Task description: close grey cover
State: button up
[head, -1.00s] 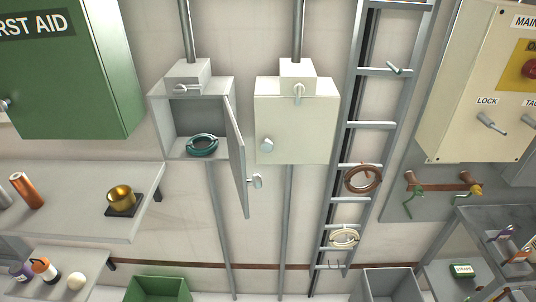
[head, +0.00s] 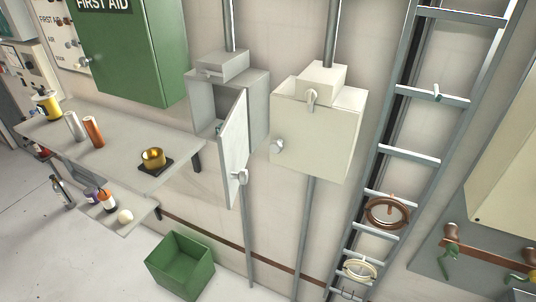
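The grey box (head: 259,107) is mounted on the wall in the head view, left of the cream box. Its grey cover (head: 233,150) is hinged on the right side and swung out, standing open toward me. A round knob (head: 240,177) sits low on the cover. The inside of the box is mostly hidden behind the cover; a small bit of something teal (head: 218,129) shows inside. My gripper is not in view.
A cream box (head: 315,135) with a shut front hangs close to the right. A shelf (head: 110,145) juts out at left, below the green first aid cabinet (head: 125,55). A green bin (head: 180,265) stands on the floor. A ladder-like rack (head: 410,155) rises at right.

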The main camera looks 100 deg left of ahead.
aim_at(233, 142)
jog(key=u, duration=0.15)
jog(key=i, duration=0.6)
jog(key=u, duration=0.1)
jog(key=k, duration=0.2)
jog(key=u, duration=2.7)
jog(key=k, duration=0.2)
jog(key=u, duration=1)
